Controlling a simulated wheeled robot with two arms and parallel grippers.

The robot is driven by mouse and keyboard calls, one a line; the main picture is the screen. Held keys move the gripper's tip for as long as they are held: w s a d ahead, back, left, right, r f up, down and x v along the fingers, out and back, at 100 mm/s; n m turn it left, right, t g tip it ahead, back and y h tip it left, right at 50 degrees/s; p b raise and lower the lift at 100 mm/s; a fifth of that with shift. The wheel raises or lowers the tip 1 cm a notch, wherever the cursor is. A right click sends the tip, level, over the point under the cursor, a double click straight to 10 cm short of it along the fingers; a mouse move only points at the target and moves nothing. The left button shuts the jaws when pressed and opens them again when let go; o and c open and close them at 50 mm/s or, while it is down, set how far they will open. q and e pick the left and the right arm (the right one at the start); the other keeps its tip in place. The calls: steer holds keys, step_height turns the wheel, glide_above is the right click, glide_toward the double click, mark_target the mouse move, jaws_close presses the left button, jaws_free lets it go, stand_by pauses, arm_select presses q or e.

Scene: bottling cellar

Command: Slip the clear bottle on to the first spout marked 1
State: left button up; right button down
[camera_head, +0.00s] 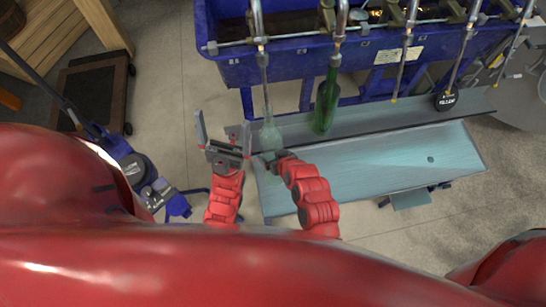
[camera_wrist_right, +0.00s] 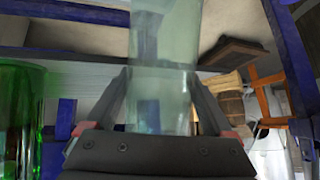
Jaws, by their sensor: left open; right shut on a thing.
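The clear bottle (camera_head: 270,136) stands upright, pale and see-through, below the leftmost spout (camera_head: 263,72) in the head view. The bottle's neck and the spout's lower end line up there; I cannot tell whether the neck is around the spout. No number 1 is readable. My right gripper (camera_head: 272,157) is shut on the bottle's body. In the right wrist view, the bottle (camera_wrist_right: 163,55) sits between both fingers (camera_wrist_right: 163,97); its top is cut off. My left gripper (camera_head: 223,134) is open and empty, left of the bottle, fingers pointing up the picture.
A green bottle (camera_head: 326,103) is at the second spout, close on the right; it also shows in the right wrist view (camera_wrist_right: 22,115). More spouts line the blue filler (camera_head: 290,68). A black-capped object (camera_head: 446,101) is farther right. The light-blue bench (camera_head: 400,160) is largely bare.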

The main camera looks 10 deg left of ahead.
steer(key=shift+w+a+r+p, duration=0.35)
steer(key=shift+w+r+p, duration=0.35)
steer(key=shift+r, duration=1.2)
steer(key=shift+w+a+r+p, duration=0.4)
steer(key=shift+w+r, duration=0.5)
steer(key=shift+r, duration=0.95)
steer(key=shift+w+a+r+p, duration=0.3)
steer(key=shift+w+r+p, duration=0.4)
steer(key=shift+r, duration=1.2)
steer(key=shift+w+f+b, duration=0.25)
steer(key=shift+b, duration=0.2)
steer(key=w+a+f+t+y+b, duration=0.1)
steer(key=w+a+f+t+b, duration=0.1)
steer(key=w+b, duration=0.3)
steer(key=shift+w+a+f+t+y+b, duration=0.15)
steer(key=shift+w+f+t+y+b, duration=0.3)
steer(key=shift+b, duration=1.5)
steer(key=shift+s+f, duration=0.1)
steer(key=shift+s, duration=0.1)
steer(key=shift+s+f+b, duration=0.15)
steer(key=shift+f+b, duration=0.4)
steer(key=shift+f, duration=0.45)
steer(key=shift+c, duration=0.2)
jaws_free()
steer(key=shift+o, duration=0.2)
steer(key=shift+n, duration=0.3)
